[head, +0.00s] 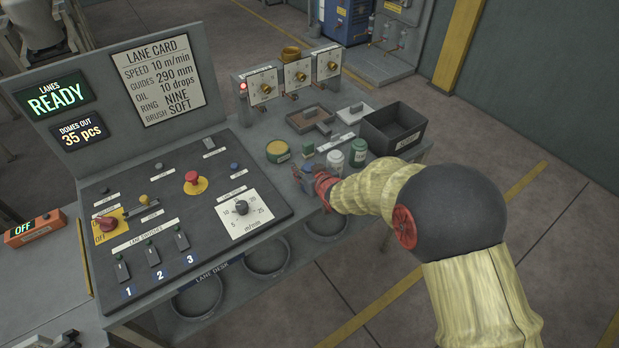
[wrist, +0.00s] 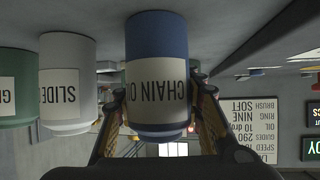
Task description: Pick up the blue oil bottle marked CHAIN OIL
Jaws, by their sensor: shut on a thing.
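The blue bottle (wrist: 157,42) has a pale label reading CHAIN OIL, partly cut off at its edge. It appears upside down in the wrist view. My gripper (wrist: 159,92) has one finger on each side of it and is shut on it. In the head view my red gripper (head: 323,186) is at the right front of the desk, with the blue bottle (head: 303,177) partly hidden behind it. I cannot tell whether the bottle's base is touching the desk.
A white bottle (head: 335,160) marked SLIDE and a green bottle (head: 358,152) stand close beside the blue one. A yellow-and-green tin (head: 278,151) is to the left, and a dark bin (head: 394,128) is behind to the right. The control panel (head: 165,225) fills the desk's left part.

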